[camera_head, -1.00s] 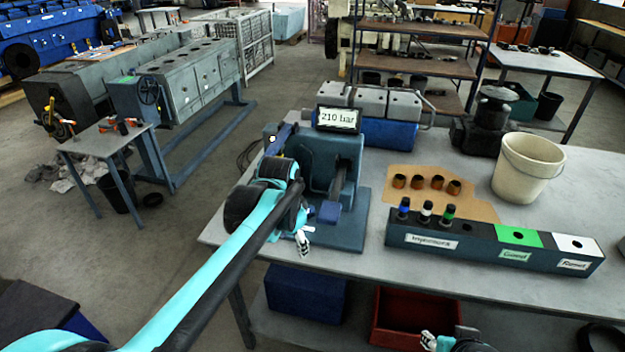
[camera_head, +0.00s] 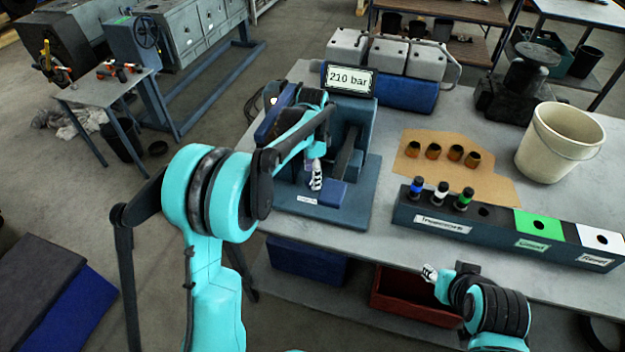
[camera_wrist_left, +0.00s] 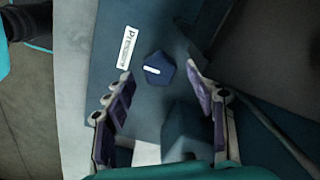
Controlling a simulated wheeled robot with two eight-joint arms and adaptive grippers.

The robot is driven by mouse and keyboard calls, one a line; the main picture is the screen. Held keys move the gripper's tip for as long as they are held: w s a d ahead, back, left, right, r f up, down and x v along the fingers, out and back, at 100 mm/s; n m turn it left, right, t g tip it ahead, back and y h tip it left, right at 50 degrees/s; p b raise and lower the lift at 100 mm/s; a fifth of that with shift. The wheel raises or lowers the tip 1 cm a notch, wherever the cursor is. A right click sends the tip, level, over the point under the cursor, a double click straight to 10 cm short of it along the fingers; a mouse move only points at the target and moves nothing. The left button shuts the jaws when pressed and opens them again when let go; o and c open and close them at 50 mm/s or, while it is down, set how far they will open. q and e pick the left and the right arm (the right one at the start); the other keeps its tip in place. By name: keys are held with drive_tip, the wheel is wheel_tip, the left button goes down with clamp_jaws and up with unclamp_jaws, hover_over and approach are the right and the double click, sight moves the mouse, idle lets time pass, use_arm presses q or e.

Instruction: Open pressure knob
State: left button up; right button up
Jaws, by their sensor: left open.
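The pressure knob (camera_wrist_left: 158,68) is a small dark blue many-sided cap with a white line across it, beside a white label (camera_wrist_left: 127,47) in the left wrist view. My left gripper (camera_wrist_left: 161,76) is open, with its fingers on either side of the knob in that view; I cannot tell whether they touch it. In the head view my left gripper (camera_head: 316,176) points down over the base of the test stand (camera_head: 358,190), and I cannot make out the knob there. The stand's display (camera_head: 349,80) reads 210 bar. My right gripper (camera_head: 430,273) is low at the table's front; its opening is unclear.
A dark rack (camera_head: 480,228) holds several injectors, right of the stand. Several brass-coloured cups (camera_head: 433,151) sit on cardboard. A white bucket (camera_head: 560,143) stands at the right. A blue block (camera_head: 330,193) is close beside the left gripper.

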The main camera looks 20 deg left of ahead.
use_arm(q)
drive_tip(key=shift+f, duration=1.15)
drive_tip(key=shift+c, duration=0.2)
drive_tip(key=c, duration=1.1)
